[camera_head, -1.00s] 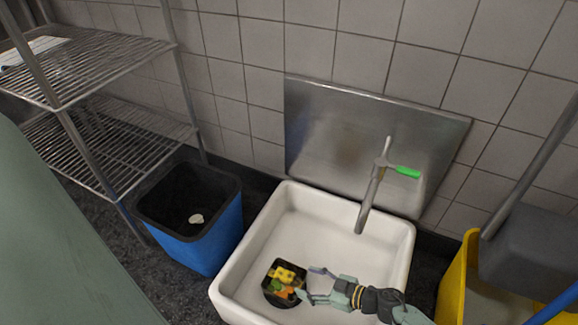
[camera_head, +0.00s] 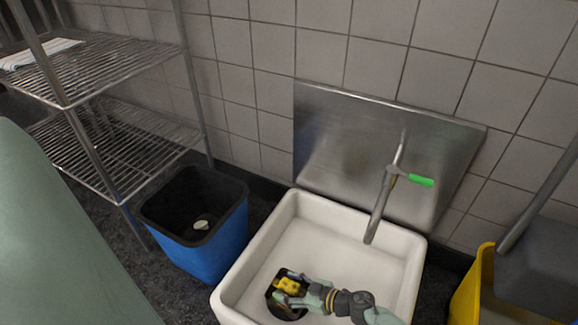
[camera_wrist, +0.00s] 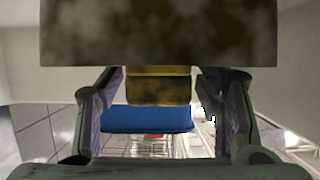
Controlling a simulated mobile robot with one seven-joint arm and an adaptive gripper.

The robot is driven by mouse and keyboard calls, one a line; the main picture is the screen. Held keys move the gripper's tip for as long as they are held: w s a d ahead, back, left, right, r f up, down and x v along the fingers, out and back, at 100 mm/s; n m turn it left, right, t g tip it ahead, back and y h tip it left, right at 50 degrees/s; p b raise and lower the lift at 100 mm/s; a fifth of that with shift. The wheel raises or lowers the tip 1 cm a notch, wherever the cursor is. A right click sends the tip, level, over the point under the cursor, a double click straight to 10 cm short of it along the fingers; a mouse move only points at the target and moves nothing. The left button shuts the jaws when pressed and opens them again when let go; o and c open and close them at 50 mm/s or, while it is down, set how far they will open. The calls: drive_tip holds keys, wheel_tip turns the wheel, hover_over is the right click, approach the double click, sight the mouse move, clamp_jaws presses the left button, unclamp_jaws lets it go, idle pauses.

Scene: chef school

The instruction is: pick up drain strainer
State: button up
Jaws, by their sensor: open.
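The drain strainer (camera_head: 290,313) is a small black holder with yellow bits at its top, sitting in the white sink (camera_head: 335,240). My gripper (camera_head: 287,289) is low in the sink, over the strainer, with its fingers around the yellow part (camera_head: 291,284). In the wrist view, my gripper (camera_wrist: 160,92) has its two fingers apart, one on each side of a yellow block (camera_wrist: 158,86). Gaps show between block and fingers. My gripper hides much of the strainer in the head view.
A tap (camera_head: 379,205) with a green handle rises at the sink's back, before a metal splash plate (camera_head: 350,140). A blue bin (camera_head: 215,245) and wire shelves (camera_head: 115,150) stand left. A yellow bucket (camera_head: 470,295) stands right.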

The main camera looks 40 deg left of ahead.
drive_tip(key=shift+c, duration=0.6)
drive_tip(key=c, duration=1.3)
